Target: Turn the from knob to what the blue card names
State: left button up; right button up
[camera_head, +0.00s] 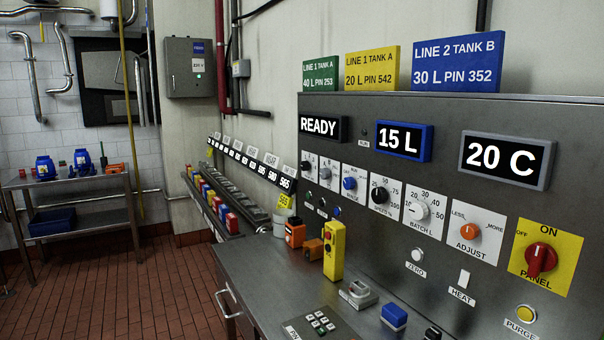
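The blue card (457,61) stands on top of the panel at the right and reads "LINE 2 TANK B, 30 L PIN 352". On the sloping panel is a row of knobs. The two leftmost are a small dark knob (307,165) and a grey knob (325,173); their labels are too small to read, so I cannot tell which is the from knob. A blue knob (349,183) sits on a white plate to their right. Neither of my grippers is in view.
Further right are a black speed knob (379,195), white batch knob (420,211), orange adjust knob (467,231) and red panel knob (541,260). Displays read READY (319,125), 15 L (404,140) and 20 C (505,159). A yellow pendant (334,251) stands on the counter.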

aim_at(305, 165)
jog(key=i+j+z, duration=0.15)
jog(key=z, duration=0.2)
jog(key=i+j+z, duration=0.1)
jog(key=j+z, duration=0.2)
jog(key=i+j+z, duration=0.1)
jog(key=j+z, duration=0.25)
jog(key=l, duration=0.15)
